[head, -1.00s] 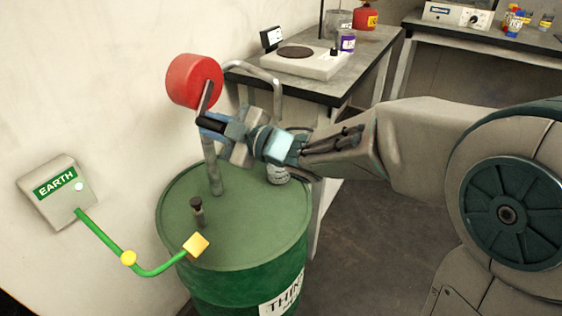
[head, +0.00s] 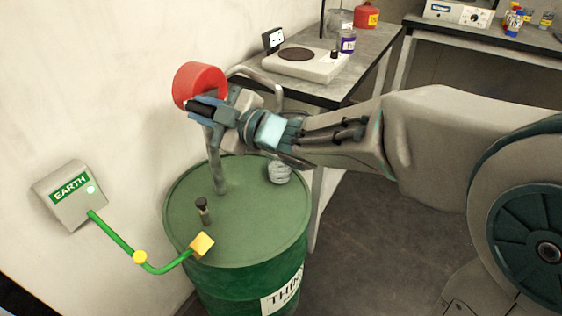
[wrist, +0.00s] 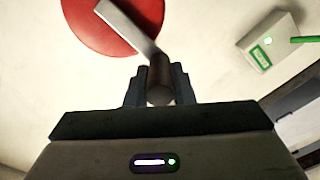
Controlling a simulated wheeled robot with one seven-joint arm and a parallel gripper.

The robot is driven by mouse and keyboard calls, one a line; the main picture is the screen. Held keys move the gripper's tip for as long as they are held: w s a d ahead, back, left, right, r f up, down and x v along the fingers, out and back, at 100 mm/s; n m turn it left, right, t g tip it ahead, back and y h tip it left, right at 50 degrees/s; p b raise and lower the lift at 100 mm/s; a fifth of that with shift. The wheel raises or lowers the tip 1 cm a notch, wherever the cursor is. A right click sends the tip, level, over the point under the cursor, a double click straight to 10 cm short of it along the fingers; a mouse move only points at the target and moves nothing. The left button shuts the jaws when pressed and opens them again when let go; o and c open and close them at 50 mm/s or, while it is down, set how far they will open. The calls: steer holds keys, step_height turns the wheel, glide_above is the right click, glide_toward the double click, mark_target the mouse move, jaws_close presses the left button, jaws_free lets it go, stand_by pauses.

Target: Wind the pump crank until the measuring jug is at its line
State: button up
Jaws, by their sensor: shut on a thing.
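The red round pump head (head: 200,82) sits on a grey pipe (head: 214,165) rising from the green drum (head: 235,225). My gripper (head: 203,108) is shut on the black crank handle (head: 199,105), in front of the pump's lower part. In the wrist view the handle (wrist: 160,84) stands between the fingers, and the flat crank arm (wrist: 127,26) runs up-left across the red pump (wrist: 88,22). A pale, marked vessel (head: 279,173), perhaps the measuring jug, stands by the drum's far right, partly behind my arm. Its level cannot be read.
A green earthing lead (head: 112,232) with a yellow clamp (head: 202,245) runs from the EARTH box (head: 68,196) to the drum. A dark-stemmed fitting (head: 203,210) stands on the lid. The floor at right is open.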

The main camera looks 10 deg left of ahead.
steer(key=o, duration=0.6)
steer(key=shift+w+d, duration=0.2)
steer(key=shift+w, duration=0.05)
steer(key=shift+w+d, duration=0.1)
steer(key=shift+s+a, duration=0.2)
steer(key=shift+a, duration=0.05)
steer(key=shift+f, duration=0.15)
steer(key=shift+s+f+b, duration=0.1)
steer(key=shift+f+b, duration=0.05)
steer(key=shift+b, duration=0.15)
steer(key=c, duration=0.6)
